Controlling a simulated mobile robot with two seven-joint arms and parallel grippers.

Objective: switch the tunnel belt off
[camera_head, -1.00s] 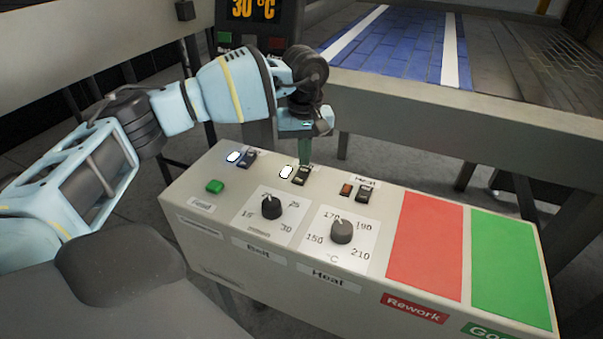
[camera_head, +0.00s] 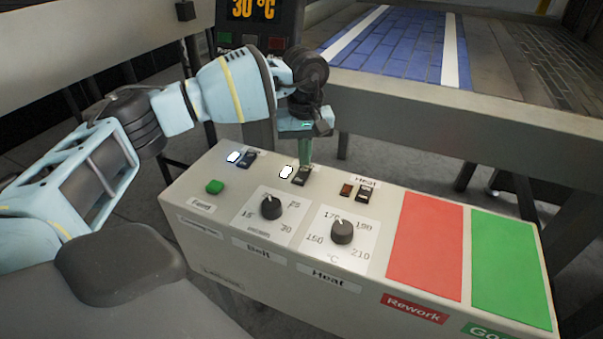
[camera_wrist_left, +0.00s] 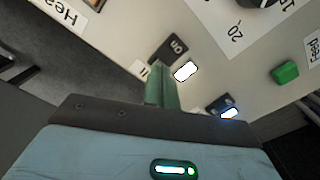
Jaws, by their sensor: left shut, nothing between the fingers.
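The control box (camera_head: 300,279) has a black rocker switch (camera_head: 300,177) in its belt column, beside a lit white lamp (camera_head: 286,172). The belt dial (camera_head: 271,206) stands in front of them. My left gripper (camera_head: 305,162) is shut and empty, pointing down, with its green fingertips at the back end of the rocker. In the left wrist view, the fingertips (camera_wrist_left: 161,88) are close to the black rocker (camera_wrist_left: 167,46) and the lit lamp (camera_wrist_left: 186,71); whether they touch the rocker is hard to tell. My right gripper is not in view.
A second rocker (camera_head: 247,160) with a lit lamp and a green button (camera_head: 215,187) are to the left. The heat rocker (camera_head: 364,194), heat dial (camera_head: 342,231), red pad (camera_head: 427,245) and green pad (camera_head: 509,265) are to the right. The frame rail (camera_head: 450,110) runs behind.

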